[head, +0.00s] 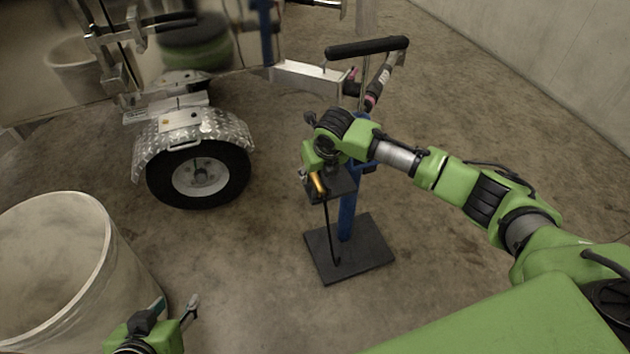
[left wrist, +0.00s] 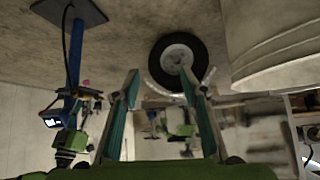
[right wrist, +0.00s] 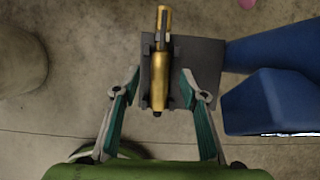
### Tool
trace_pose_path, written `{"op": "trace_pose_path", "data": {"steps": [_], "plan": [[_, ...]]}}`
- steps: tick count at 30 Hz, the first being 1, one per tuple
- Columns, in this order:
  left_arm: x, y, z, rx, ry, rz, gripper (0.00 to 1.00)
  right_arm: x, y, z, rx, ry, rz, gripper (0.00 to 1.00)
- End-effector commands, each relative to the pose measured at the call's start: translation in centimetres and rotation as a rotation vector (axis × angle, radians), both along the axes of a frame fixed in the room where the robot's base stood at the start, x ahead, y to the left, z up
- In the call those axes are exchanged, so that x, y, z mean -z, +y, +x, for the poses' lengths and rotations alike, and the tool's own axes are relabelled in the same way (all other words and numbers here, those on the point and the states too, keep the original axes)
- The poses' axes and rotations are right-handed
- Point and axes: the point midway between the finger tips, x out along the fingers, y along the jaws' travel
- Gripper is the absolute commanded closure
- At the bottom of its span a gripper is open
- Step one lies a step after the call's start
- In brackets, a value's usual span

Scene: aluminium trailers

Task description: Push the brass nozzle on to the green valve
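The brass nozzle (right wrist: 159,80) rests in a dark holder plate (right wrist: 203,62) in the right wrist view; it shows small and orange in the head view (head: 319,184). My right gripper (right wrist: 160,76) is open, with one finger on each side of the nozzle and clear gaps between. In the head view my right gripper (head: 314,178) is at the top of the blue stand (head: 347,208). My left gripper (head: 176,305) is open and empty beside the bucket; its spread fingers also show in the left wrist view (left wrist: 160,78). I cannot make out the green valve.
A trailer with a wheel (head: 198,175) and silver fender (head: 192,126) stands at the back left. Its drawbar (head: 308,78) reaches toward the stand. A large pale bucket (head: 70,265) stands at the left. The stand has a black base plate (head: 350,252). Concrete floor is clear between.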

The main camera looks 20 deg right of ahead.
Motion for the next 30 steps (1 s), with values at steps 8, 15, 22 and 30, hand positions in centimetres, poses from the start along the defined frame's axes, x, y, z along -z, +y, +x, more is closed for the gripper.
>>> {"op": "trace_pose_path", "data": {"steps": [8, 15, 22, 30], "plan": [[-3.0, -1.4, 3.6, 0.015, -0.203, -0.046, 0.6, 2.0, 0.0, 0.7, 0.0, 0.0, 0.0, 0.61], [-3.8, -1.6, 4.2, 0.017, -0.24, -0.054, 0.6, 2.2, 0.0, 0.9, -0.001, -0.001, 0.0, 0.61], [-3.8, -1.6, 4.2, 0.017, -0.238, -0.054, 0.6, 2.2, 0.0, 0.8, 0.0, 0.0, 0.0, 0.89], [-3.8, -1.6, 4.1, 0.018, -0.238, -0.053, 0.6, 2.1, 0.0, 0.9, 0.0, -0.002, 0.0, 1.0]]}}
